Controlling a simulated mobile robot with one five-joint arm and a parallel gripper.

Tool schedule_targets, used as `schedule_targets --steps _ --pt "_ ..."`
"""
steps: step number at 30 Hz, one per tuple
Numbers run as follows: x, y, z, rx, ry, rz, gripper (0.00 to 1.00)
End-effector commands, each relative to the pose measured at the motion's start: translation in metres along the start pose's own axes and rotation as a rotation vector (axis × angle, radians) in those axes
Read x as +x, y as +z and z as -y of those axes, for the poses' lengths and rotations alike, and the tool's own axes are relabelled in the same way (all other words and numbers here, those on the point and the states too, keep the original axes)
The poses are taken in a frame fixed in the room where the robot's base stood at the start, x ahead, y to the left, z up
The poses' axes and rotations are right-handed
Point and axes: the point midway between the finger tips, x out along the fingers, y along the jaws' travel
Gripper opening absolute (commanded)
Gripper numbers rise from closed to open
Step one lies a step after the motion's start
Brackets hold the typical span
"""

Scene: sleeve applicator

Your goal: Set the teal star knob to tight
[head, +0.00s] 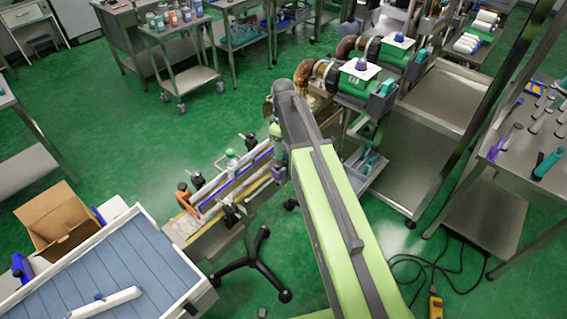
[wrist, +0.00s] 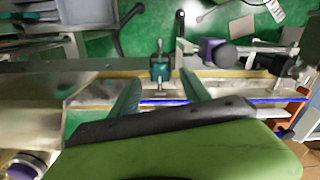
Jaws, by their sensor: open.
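The teal star knob (wrist: 160,71) shows in the wrist view on a metal clamp post above the conveyor rail, just ahead of my fingertips. My gripper (wrist: 159,78) is open, with one teal-green finger on each side of the knob in the picture. A gap shows on both sides, so neither finger appears to touch it. I cannot tell whether the knob is at the same depth as the tips. No tight mark or scale is readable. In the head view my arm covers this spot, and I cannot make out the teal knob there.
A purple knob (wrist: 213,52) and a black clamp (wrist: 284,66) stand to the right along the rail. The conveyor (head: 235,187) carries a bottle (head: 231,159) between several clamps. A cardboard box (head: 62,222) and a blue-grey belt table (head: 125,262) are at the lower left.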

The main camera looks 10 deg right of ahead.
Motion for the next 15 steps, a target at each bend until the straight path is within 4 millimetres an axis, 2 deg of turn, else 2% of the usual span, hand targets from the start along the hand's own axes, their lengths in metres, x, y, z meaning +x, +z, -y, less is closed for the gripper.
schedule_targets --steps 1,3,13,15 --pt "0.019 0.000 0.000 0.000 0.000 0.000 0.55" --pt "0.025 0.000 0.000 0.000 0.000 0.000 0.55" --pt "0.026 0.000 0.000 -0.001 0.000 0.000 0.55" --pt "0.026 -0.001 0.000 -0.001 0.000 0.000 0.46"
